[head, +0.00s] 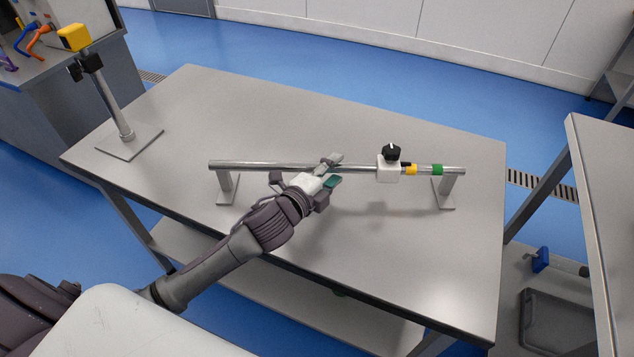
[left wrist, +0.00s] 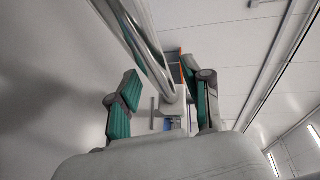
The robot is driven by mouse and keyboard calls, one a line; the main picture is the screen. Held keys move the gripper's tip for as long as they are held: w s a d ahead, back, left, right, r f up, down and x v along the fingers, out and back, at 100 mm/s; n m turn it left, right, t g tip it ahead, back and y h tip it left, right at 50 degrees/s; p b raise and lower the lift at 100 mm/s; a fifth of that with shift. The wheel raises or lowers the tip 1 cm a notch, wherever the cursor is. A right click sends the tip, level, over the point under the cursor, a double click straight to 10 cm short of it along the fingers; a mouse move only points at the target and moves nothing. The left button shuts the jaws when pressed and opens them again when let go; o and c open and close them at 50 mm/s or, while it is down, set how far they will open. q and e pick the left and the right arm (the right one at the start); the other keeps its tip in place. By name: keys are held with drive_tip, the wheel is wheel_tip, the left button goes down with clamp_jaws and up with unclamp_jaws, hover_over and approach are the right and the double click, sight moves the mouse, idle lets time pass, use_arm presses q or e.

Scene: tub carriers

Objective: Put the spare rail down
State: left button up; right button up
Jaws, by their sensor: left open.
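The rail (head: 265,167) is a long silver bar lying across two grey stands, a left stand (head: 227,186) and a right stand (head: 446,192), on the grey table. It carries a white block with a black knob (head: 389,166), and yellow and green bands near its right end. My left gripper (head: 331,171) is open at the middle of the rail. In the left wrist view the rail (left wrist: 146,40) runs between the spread, green-padded fingers (left wrist: 165,100). I cannot tell whether a finger touches it. My right gripper is not in view.
On the table (head: 400,265), a post on a square plate (head: 130,141) with a yellow head (head: 74,38) stands at the far left. The table's front and back are clear. A shelf unit (head: 600,215) is at the right, and a grey bench with orange and blue items at the upper left.

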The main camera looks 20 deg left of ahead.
use_arm(q)
drive_tip(key=v, duration=1)
drive_tip(key=shift+s+r+b, duration=0.15)
drive_tip(key=shift+s+b, duration=0.15)
drive_tip(key=shift+b, duration=0.05)
